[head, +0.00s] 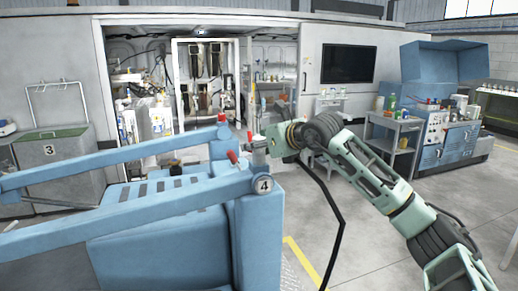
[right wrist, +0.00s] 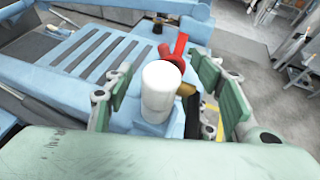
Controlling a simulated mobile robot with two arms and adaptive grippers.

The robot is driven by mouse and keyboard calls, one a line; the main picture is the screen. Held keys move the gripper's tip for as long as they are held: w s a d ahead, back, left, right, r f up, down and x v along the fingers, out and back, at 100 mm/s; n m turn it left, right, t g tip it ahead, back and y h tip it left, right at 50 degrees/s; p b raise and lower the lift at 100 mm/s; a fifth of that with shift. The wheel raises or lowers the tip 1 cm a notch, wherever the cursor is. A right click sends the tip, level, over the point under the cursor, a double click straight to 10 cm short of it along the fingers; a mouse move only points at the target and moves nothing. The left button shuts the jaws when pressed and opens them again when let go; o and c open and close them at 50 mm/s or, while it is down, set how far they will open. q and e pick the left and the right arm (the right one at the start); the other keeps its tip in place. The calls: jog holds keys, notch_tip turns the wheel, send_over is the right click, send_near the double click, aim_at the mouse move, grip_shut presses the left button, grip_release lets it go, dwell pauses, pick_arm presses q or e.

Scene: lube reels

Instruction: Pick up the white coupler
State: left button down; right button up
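The white coupler (right wrist: 161,88) is a short upright white cylinder. In the right wrist view it stands between the finger pads of my right gripper (right wrist: 171,92), with gaps showing on both sides. The pads are spread and do not appear to touch it. In the head view my right gripper (head: 276,140) is at the right end of the blue machine, beside the red lever. The coupler is small and partly hidden there. A red handle (right wrist: 179,50) sits just behind the coupler in the right wrist view. My left gripper is not in view.
The blue machine (head: 165,240) with slatted top and rails fills the front left. A black hose (head: 340,212) hangs right of it. A grey cart (head: 392,140) and blue bench (head: 440,140) stand at the right. The floor between is clear.

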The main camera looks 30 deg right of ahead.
grip_shut()
dwell(0.4)
